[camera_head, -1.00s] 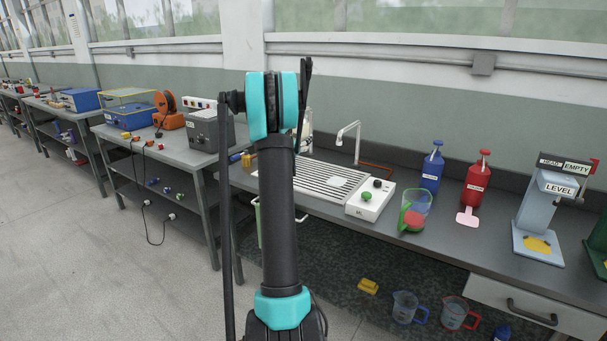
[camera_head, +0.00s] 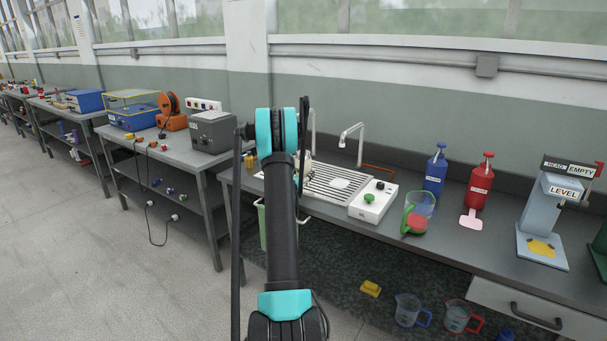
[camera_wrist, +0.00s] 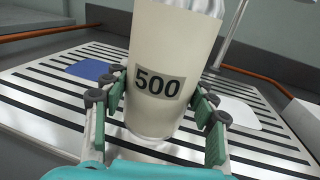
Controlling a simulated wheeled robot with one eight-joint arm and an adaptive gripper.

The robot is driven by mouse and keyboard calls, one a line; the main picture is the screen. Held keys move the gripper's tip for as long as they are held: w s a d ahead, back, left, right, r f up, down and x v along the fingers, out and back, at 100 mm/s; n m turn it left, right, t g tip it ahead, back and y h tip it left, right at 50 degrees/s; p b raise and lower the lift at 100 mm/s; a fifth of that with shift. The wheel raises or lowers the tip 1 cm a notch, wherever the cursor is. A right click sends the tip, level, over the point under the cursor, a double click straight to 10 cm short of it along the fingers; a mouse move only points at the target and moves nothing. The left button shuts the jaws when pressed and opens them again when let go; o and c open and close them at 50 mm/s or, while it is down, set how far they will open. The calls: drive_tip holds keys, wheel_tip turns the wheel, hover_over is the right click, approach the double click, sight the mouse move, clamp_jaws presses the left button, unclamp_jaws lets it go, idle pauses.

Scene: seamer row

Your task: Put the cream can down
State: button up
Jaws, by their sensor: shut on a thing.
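The cream can (camera_wrist: 150,45), labelled 500, stands nearly upright in the wrist view. My gripper (camera_wrist: 158,105) is shut on it, with a green-padded finger on each side. The can is over the slatted drainer (camera_wrist: 45,90); whether its base touches the slats cannot be told. A blue patch (camera_wrist: 90,70) lies on the drainer left of the can and a white patch (camera_wrist: 238,112) lies right of it. In the head view the drainer (camera_head: 322,191) is on the bench, and my arm hides most of my gripper and the can.
A tap (camera_head: 352,132) stands behind the drainer. A white control box (camera_head: 372,203) with a green button sits right of it, then a green-handled jug (camera_head: 418,212), a blue bottle (camera_head: 434,175) and a red bottle (camera_head: 480,185). A grey box (camera_head: 213,132) is on the left bench.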

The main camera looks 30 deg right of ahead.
drive_tip(key=shift+f, duration=0.15)
drive_tip(key=o, duration=1.3)
drive_tip(key=shift+c, duration=0.2)
